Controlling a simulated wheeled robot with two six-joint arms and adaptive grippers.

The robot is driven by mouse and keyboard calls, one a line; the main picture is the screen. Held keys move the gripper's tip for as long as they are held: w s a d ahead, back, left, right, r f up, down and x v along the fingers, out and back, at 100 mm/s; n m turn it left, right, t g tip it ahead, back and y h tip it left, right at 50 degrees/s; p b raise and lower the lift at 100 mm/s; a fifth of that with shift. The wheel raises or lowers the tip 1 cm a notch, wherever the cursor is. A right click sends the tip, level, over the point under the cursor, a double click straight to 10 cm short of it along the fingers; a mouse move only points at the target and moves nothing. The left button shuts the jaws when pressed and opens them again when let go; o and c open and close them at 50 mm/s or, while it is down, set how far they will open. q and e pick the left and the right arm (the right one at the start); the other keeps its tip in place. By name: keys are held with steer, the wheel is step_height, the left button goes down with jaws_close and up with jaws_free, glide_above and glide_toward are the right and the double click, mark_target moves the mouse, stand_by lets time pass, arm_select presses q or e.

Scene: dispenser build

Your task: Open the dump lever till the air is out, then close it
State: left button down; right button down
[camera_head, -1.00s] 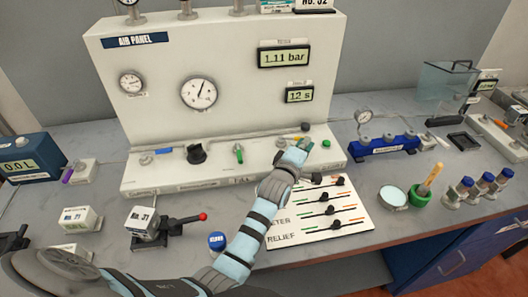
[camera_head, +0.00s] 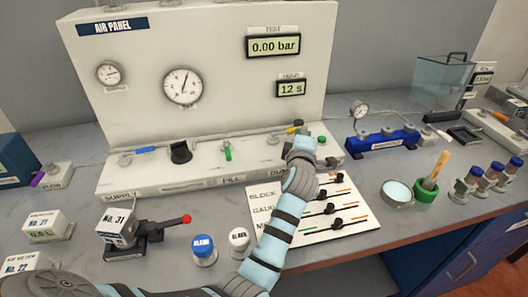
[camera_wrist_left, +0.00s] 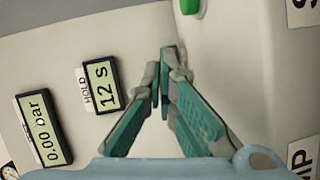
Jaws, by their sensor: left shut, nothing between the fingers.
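The pale air panel (camera_head: 200,45) stands at the back. Its test display (camera_head: 273,45) reads 0.00 bar, and the wrist view shows the same reading (camera_wrist_left: 41,130). A yellow-orange lever handle (camera_head: 296,128) shows just behind my left gripper, above the partly covered dump label (camera_head: 279,170); whether it is open or closed I cannot tell. My left gripper (camera_head: 303,145) is at the right part of the panel's base. In the wrist view its fingers (camera_wrist_left: 167,55) are together and empty. They hide what lies directly behind them. My right gripper is out of view.
The hold display (camera_head: 291,88) reads 12 s. Blue (camera_head: 145,150) and green (camera_head: 227,151) levers and a black knob (camera_head: 180,152) stand along the base. A slider card (camera_head: 340,215) lies under my left arm. A blue manifold (camera_head: 382,145) stands to the right.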

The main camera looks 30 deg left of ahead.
arm_select(q)
steer(key=shift+r, duration=0.15)
step_height(320, 180, up, 10)
stand_by(0.6)
